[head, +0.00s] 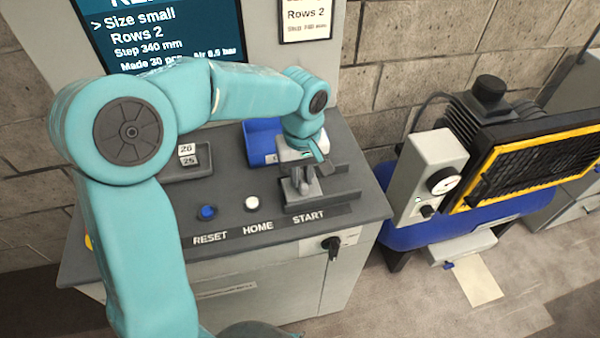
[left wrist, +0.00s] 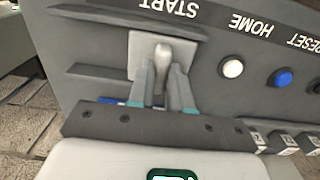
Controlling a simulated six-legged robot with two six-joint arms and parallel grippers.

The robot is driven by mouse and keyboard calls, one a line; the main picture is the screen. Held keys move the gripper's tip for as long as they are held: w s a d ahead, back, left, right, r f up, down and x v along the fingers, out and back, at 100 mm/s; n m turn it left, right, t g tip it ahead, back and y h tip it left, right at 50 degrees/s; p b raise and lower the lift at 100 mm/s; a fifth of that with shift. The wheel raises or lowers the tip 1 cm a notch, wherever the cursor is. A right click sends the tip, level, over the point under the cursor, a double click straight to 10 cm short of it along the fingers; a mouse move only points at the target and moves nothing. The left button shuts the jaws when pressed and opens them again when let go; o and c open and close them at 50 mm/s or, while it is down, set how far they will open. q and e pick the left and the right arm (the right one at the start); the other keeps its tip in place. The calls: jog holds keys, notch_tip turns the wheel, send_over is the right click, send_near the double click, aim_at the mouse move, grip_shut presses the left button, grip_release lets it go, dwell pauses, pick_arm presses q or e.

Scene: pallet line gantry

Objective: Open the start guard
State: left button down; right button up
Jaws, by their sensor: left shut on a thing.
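The start guard (head: 291,196) is a grey cover at the right of the console top, above the word START. In the left wrist view it is a light grey square plate (left wrist: 138,55) with a raised tab (left wrist: 163,56) in its middle. My left gripper (head: 303,184) reaches down over it from behind. In the left wrist view the fingers of my left gripper (left wrist: 164,82) are shut on the tab. The guard appears to lie flat. Whatever is under it is hidden. My right gripper is not in view.
A white HOME button (head: 252,203) and a blue RESET button (head: 208,212) sit left of the guard. Low ribs (head: 335,196) flank the guard. A blue bin (head: 262,142) stands behind. A screen (head: 160,35) rises at the back, and a blue compressor-like machine (head: 420,232) stands right.

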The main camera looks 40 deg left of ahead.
pick_arm(q)
jog(key=w+d, duration=0.2)
jog(key=w+d+p, duration=0.1)
jog(key=w+d, duration=0.1)
jog(key=w, duration=0.1)
jog(key=shift+w+d, duration=0.35)
jog(key=c, duration=1)
grip_release()
jog(key=shift+c, duration=0.2)
jog(key=shift+r, duration=0.1)
notch_tip(320, 180, up, 16)
jog(key=p, duration=0.1)
jog(key=shift+r, duration=0.1)
jog(key=shift+s, duration=0.15)
